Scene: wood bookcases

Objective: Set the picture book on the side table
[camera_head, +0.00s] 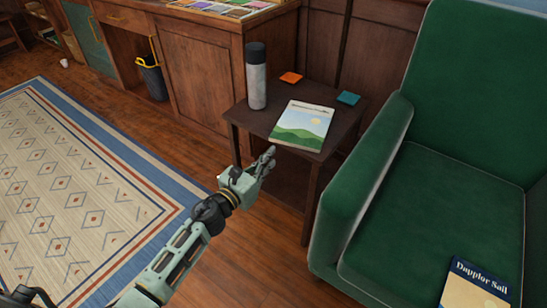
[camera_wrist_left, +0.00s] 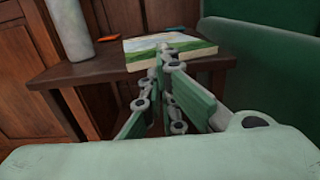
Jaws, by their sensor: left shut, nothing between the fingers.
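The picture book (camera_head: 303,125), with green hills and a sun on its cover, lies flat on the dark wood side table (camera_head: 247,117), near its front edge. My left gripper (camera_head: 268,158) is shut and empty, just in front of the table and the book. In the left wrist view the closed fingertips (camera_wrist_left: 168,54) overlap the near edge of the book (camera_wrist_left: 135,55); I cannot tell whether they touch it. The table (camera_wrist_left: 60,75) shows there too. My right gripper is in neither view.

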